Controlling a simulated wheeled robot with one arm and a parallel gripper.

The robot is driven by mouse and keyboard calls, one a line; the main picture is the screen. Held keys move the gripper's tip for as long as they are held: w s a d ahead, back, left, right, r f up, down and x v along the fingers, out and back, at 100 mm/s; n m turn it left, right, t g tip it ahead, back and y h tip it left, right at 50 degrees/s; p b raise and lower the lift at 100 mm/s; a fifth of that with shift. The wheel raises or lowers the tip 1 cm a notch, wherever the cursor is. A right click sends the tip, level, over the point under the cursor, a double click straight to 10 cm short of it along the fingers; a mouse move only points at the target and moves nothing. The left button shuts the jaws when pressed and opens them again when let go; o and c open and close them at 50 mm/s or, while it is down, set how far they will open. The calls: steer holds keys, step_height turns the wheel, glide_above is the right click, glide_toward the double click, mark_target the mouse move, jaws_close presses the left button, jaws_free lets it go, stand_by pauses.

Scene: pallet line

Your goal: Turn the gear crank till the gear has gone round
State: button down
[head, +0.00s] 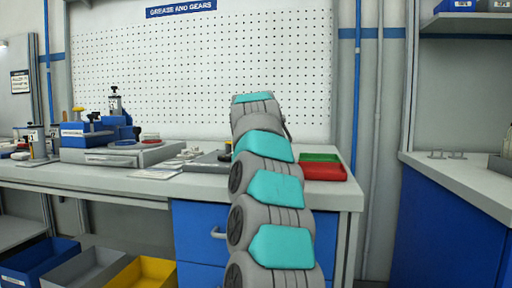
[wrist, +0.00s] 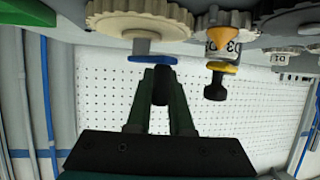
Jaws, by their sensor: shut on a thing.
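In the wrist view a tan toothed gear (wrist: 138,20) sits at the top, with a short shaft (wrist: 141,46) and a blue crank piece (wrist: 154,59) beside it. My gripper (wrist: 161,88) is shut on the dark crank handle (wrist: 162,68) at the blue piece. The fingers hide most of the handle. In the head view my arm hides the gripper and the gears.
Dark grey gears (wrist: 300,18) show at the top right of the wrist view. In the head view, a workbench (head: 345,195) bears a blue device (head: 105,133), a red tray (head: 323,171) and a green tray (head: 318,157). A white pegboard (head: 200,75) stands behind.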

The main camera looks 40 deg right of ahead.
steer(key=shift+w+d+r+m+g+h, duration=0.1)
steer(key=shift+w+m+g+h, duration=0.15)
steer(key=shift+m+g+h, duration=0.7)
steer(key=shift+m, duration=0.25)
steer(key=shift+d+m+g+h+p, duration=0.25)
steer(key=shift+m+h+p, duration=0.05)
steer(key=shift+h+p, duration=0.05)
steer(key=shift+m+g+h+p, duration=0.3)
steer(key=shift+m+g+p, duration=0.1)
steer(key=shift+p, duration=0.15)
